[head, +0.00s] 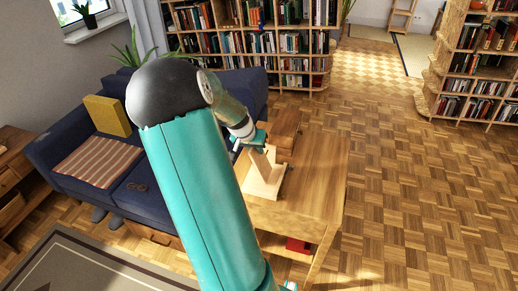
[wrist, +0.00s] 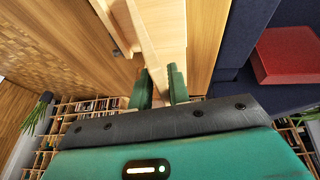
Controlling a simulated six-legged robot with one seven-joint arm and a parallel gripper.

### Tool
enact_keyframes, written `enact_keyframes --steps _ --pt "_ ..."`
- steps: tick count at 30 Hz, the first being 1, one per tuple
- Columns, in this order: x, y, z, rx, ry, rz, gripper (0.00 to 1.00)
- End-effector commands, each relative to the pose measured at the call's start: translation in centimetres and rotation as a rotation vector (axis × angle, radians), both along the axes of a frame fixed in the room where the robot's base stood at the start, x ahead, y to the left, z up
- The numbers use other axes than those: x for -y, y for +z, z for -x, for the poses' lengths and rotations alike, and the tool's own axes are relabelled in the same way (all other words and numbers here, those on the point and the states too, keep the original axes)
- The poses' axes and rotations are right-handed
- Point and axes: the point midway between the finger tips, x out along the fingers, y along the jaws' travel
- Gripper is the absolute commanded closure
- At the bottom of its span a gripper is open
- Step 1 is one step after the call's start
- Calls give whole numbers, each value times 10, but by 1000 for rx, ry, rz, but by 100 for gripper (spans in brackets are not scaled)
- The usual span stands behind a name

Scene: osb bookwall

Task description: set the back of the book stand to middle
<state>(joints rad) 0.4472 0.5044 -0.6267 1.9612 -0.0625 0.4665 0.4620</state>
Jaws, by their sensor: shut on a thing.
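The pale wooden book stand (head: 264,176) stands on the wooden table, with its back panel raised and leaning. In the wrist view the stand (wrist: 161,28) runs up from between my fingers. My gripper (head: 259,141) is at the top edge of the back. In the wrist view my gripper (wrist: 159,86) has its two green fingers on either side of the wooden back, shut on it. The support behind the back and its notches cannot be made out clearly.
The wooden table (head: 318,187) has free room right of the stand. A wooden box (head: 285,128) stands behind it. A red thing (head: 298,245) is on the table's lower shelf. A blue sofa (head: 60,150) is at left, and bookshelves (head: 300,50) are behind. Parquet floor is open at right.

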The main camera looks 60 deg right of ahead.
Motion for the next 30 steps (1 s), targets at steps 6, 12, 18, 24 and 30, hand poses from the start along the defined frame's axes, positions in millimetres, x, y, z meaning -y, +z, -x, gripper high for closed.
enact_keyframes --steps 6,12,18,24,30 --pt "-1 -1 -2 1 2 -1 69" --pt "-1 0 -1 0 1 0 69" --pt "-9 19 -4 4 2 1 69" --pt "-27 59 -8 6 6 1 69" --pt "-45 98 -12 6 5 0 69"
